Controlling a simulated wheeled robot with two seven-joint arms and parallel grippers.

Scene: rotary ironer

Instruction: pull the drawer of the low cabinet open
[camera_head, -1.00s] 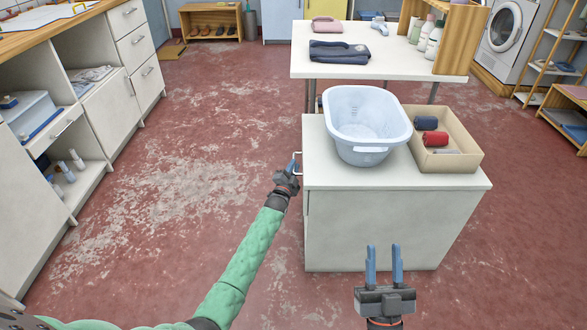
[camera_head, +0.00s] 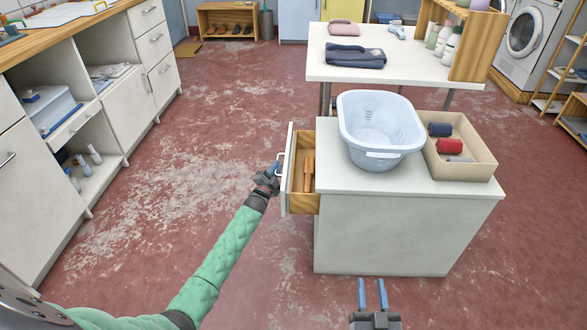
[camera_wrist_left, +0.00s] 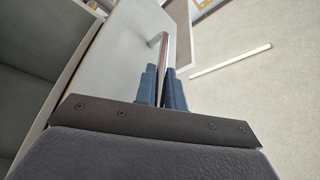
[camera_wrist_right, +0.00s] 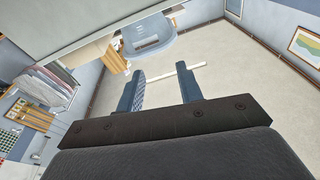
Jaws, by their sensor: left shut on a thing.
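The low cabinet (camera_head: 400,230) is white and stands in the middle of the room. Its drawer (camera_head: 302,204) sticks out of the left side, partly open, with a wooden inside and an orange-brown item (camera_head: 309,175) in it. My left gripper (camera_head: 274,168) is shut on the drawer's metal handle (camera_head: 281,164). In the left wrist view the blue fingers (camera_wrist_left: 162,88) close around the handle bar (camera_wrist_left: 163,55). My right gripper (camera_head: 373,295) is open and empty in front of the cabinet. Its two fingers also stand apart in the right wrist view (camera_wrist_right: 160,92).
A pale blue basin (camera_head: 380,130) and a cardboard box (camera_head: 465,165) with rolled items stand on the cabinet top. A white table (camera_head: 400,68) is behind. White counter units (camera_head: 125,105) line the left. The red floor (camera_head: 190,170) between is clear.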

